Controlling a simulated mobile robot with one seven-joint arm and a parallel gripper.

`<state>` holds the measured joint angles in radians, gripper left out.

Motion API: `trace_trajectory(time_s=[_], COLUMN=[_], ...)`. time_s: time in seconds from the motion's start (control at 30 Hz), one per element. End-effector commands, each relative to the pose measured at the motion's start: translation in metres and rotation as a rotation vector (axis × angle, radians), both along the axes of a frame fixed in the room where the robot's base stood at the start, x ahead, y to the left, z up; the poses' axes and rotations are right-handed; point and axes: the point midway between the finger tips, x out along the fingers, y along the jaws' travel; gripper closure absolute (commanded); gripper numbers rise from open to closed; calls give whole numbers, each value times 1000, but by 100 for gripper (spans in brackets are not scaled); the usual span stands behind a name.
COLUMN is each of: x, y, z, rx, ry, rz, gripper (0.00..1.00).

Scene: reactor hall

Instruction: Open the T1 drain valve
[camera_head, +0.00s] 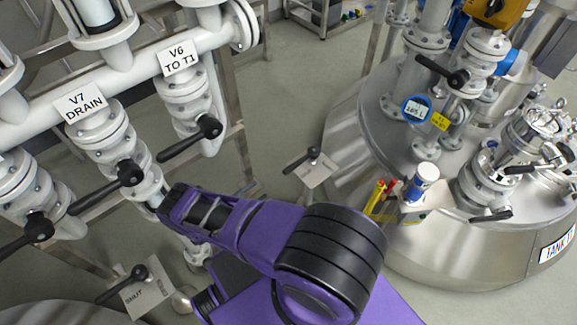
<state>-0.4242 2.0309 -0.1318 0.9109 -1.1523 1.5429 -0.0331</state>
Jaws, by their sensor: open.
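The tank labelled "TANK T1" (556,246) stands at the right, its label partly cut off. A black lever handle (305,159) on a small plate (315,171) sits low to the left of this tank; I cannot read the plate or tell whether this is the T1 drain valve. A white valve under the sign "V7 DRAIN" (82,101) has a black lever (105,189) slanting down to the left. My gripper (163,203) is open, in front of the lower part of the V7 pipe. I cannot tell whether it touches the pipe. Nothing shows between its fingers.
The valve signed "V6 TO T1" (179,57) has a black lever (188,140). Another lever (31,235) is at the far left. A plate marked "SHUT" (141,296) with a lever is at the bottom left.

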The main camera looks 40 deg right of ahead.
Motion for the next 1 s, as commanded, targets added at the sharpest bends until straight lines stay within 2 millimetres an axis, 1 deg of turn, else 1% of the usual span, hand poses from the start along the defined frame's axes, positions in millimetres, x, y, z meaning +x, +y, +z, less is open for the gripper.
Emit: trace_trajectory(time_s=[0.4, 0.6, 0.7, 0.8, 1.0], x=[6, 9, 11, 11, 12], y=[-89, -129, -143, -153, -160], z=[1, 0, 0, 0, 0], rx=[0, 1, 2, 2, 2], ry=[-2, -3, -3, -3, -2], rz=[-5, -4, -4, -3, -1], gripper=[42, 42, 42, 42, 42])
